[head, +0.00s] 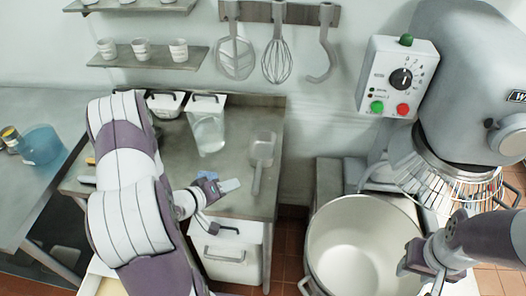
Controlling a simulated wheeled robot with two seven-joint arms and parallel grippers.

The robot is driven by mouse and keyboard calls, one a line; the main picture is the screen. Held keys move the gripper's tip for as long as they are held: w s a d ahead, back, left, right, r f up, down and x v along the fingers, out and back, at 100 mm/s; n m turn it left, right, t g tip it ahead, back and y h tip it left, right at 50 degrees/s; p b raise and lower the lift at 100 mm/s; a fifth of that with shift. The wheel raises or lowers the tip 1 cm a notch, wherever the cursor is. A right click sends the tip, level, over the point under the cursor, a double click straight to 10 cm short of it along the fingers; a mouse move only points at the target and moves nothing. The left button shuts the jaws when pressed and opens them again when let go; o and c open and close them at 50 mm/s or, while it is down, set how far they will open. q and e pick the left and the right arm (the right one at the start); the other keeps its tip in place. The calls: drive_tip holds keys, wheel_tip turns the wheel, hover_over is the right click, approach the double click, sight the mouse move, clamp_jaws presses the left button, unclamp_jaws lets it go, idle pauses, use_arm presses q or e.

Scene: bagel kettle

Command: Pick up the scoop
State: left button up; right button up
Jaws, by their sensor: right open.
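A grey metal scoop (262,149) lies on the worktable (225,165) near its right edge. Its wide pan points to the back and its narrow handle points to the front. My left gripper (228,188) is over the front part of the table, to the left of the scoop's handle and apart from it. The picture is too small to show whether its fingers are open. My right gripper (424,272) is open at the right rim of the large mixing bowl (340,235), far from the scoop.
A clear container (208,132) stands behind my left gripper, with a white lidded box (166,104) beside it. A large mixer (450,90) stands at right. A whisk (277,62) and other attachments hang on the wall. A white bin (232,258) is below the table.

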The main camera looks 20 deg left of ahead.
sight(256, 174)
use_arm(q)
drive_tip(key=shift+s+d+r+n+t+h, duration=0.15)
drive_tip(key=shift+s+r+n+t+h, duration=0.15)
drive_tip(key=shift+r+n+t+h, duration=0.1)
drive_tip(key=p+x, duration=0.2)
drive_tip(key=x, duration=1)
drive_tip(key=shift+w+r, duration=0.1)
drive_tip(key=shift+w, duration=0.35)
clamp_jaws()
